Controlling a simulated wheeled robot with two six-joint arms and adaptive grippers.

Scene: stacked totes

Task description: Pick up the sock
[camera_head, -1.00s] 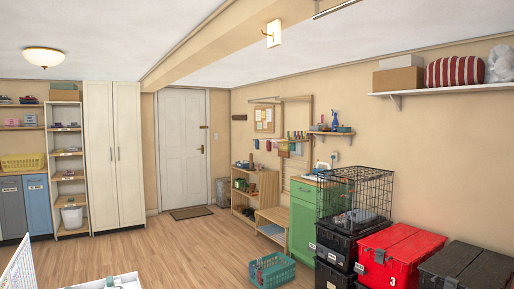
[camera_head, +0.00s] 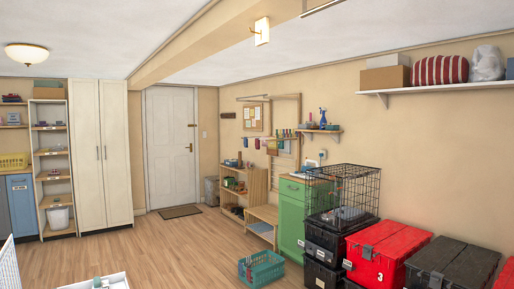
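I cannot make out a sock for certain. Small coloured cloth pieces (camera_head: 272,147) hang on the right-hand wall by the small shelf, too small to identify. A teal basket (camera_head: 261,270) on the floor holds items I cannot tell apart. Neither of my grippers shows in the head view.
Stacked black and red totes (camera_head: 375,254) fill the lower right, with a black wire crate (camera_head: 342,194) on top beside a green cabinet (camera_head: 291,218). A white-rimmed box (camera_head: 122,280) is at the bottom left. The wooden floor (camera_head: 165,243) towards the door (camera_head: 171,147) is clear.

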